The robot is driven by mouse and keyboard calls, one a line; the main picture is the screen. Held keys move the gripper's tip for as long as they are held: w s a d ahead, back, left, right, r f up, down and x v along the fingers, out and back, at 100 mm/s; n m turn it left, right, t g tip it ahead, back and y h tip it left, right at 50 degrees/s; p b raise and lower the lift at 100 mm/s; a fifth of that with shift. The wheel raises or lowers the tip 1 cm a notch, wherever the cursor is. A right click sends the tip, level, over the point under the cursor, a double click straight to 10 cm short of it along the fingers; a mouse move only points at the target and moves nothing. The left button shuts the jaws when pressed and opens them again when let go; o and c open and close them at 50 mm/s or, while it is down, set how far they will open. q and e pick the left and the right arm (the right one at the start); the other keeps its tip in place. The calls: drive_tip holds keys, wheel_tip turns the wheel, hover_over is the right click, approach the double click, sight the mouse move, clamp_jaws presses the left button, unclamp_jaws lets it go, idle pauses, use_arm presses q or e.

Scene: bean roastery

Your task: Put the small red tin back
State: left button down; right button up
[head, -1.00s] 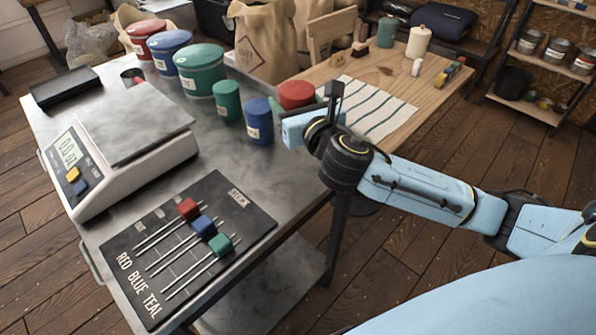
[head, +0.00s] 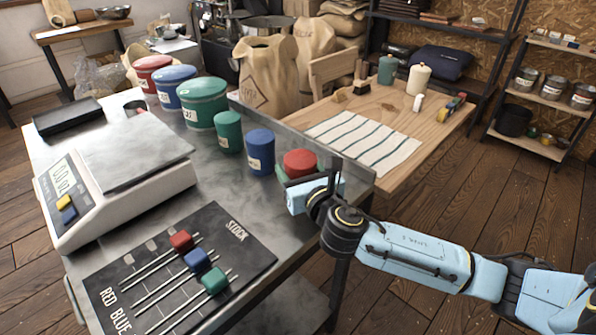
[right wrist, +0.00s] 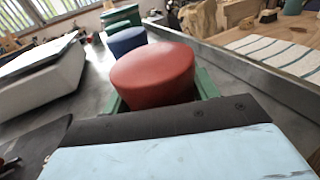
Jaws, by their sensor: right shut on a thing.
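The small red tin (head: 299,161) is at the right end of the row of small tins, near the steel table's right edge. My right gripper (head: 304,178) is shut around it. The right wrist view shows the red tin (right wrist: 153,76) upright between green finger pads (right wrist: 207,84). Its lower part is hidden, so I cannot tell whether its base touches the table. The small blue tin (head: 260,152) stands just left of it, with a gap, and the small green tin (head: 229,131) beyond that. My left gripper is not in view.
Large red (head: 153,72), blue (head: 175,87) and green (head: 204,103) tins stand behind at left. A scale (head: 115,190) and a black stock board (head: 182,272) with coloured sliders occupy the near table. A raised edge (head: 345,170) runs beside the small tins. A wooden table (head: 440,118) adjoins.

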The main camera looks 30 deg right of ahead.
drive_tip(key=shift+f, duration=0.15)
drive_tip(key=o, duration=1.1)
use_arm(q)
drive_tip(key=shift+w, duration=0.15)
use_arm(e)
drive_tip(key=shift+s, duration=0.2)
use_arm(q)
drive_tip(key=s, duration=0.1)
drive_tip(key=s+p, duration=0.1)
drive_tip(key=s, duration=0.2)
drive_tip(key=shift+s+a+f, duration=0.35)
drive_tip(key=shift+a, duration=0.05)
use_arm(e)
drive_tip(key=s, duration=0.7)
drive_tip(key=s+r, duration=0.1)
drive_tip(key=s, duration=0.3)
drive_tip(key=shift+s+a, duration=0.3)
drive_tip(key=shift+a, duration=0.05)
